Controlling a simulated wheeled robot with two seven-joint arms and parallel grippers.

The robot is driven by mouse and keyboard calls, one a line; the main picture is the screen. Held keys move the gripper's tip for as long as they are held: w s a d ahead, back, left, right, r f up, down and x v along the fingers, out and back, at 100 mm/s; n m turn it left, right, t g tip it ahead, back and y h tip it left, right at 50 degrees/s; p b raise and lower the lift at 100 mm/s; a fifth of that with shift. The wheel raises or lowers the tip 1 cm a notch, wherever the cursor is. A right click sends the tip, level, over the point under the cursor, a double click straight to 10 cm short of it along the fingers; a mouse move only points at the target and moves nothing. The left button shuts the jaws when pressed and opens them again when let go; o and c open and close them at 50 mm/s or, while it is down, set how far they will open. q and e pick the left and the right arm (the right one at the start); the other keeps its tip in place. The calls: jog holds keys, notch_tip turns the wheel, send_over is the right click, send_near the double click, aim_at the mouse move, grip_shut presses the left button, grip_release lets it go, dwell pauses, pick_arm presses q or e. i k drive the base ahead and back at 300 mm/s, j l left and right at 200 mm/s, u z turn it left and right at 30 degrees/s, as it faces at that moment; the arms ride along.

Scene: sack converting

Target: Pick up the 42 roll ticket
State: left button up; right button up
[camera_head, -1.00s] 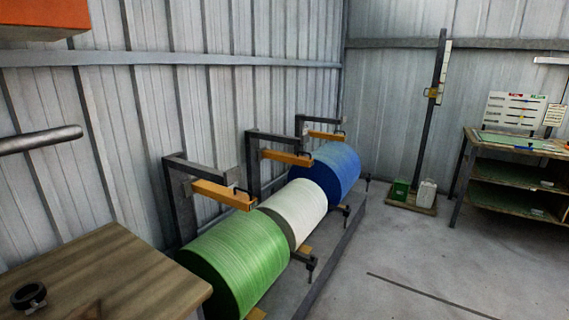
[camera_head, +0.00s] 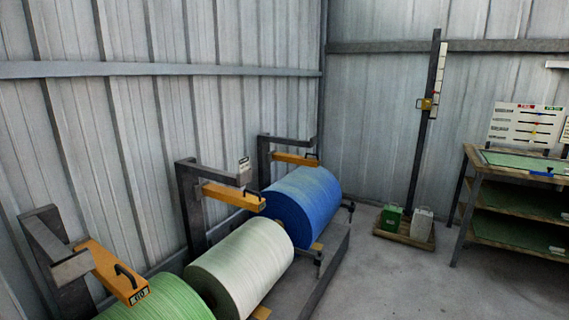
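Three big rolls stand in a row along the left wall: green (camera_head: 165,303), white (camera_head: 243,266) and blue (camera_head: 305,205). A small pale card (camera_head: 244,165) with dark marks is at the end of the grey bracket above the white roll; its print is too small to read. The yellow arm (camera_head: 113,271) over the green roll has a small dark label (camera_head: 140,296) at its end, possibly reading 60. I cannot make out a number 42 anywhere. Neither of my grippers is in view.
Yellow arms also reach over the white roll (camera_head: 234,196) and blue roll (camera_head: 295,159). A post (camera_head: 424,130) stands on a wooden base with green (camera_head: 391,218) and white containers (camera_head: 421,225). A shelved bench (camera_head: 482,170) is at right. Open floor lies in front.

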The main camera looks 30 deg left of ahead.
aim_at(244, 162)
jog(key=i+u, duration=0.25)
jog(key=i, duration=0.15)
jog(key=i+l+u, duration=0.25)
jog(key=i, duration=0.15)
jog(key=i+l+u, duration=0.3)
jog(key=i+j, duration=0.1)
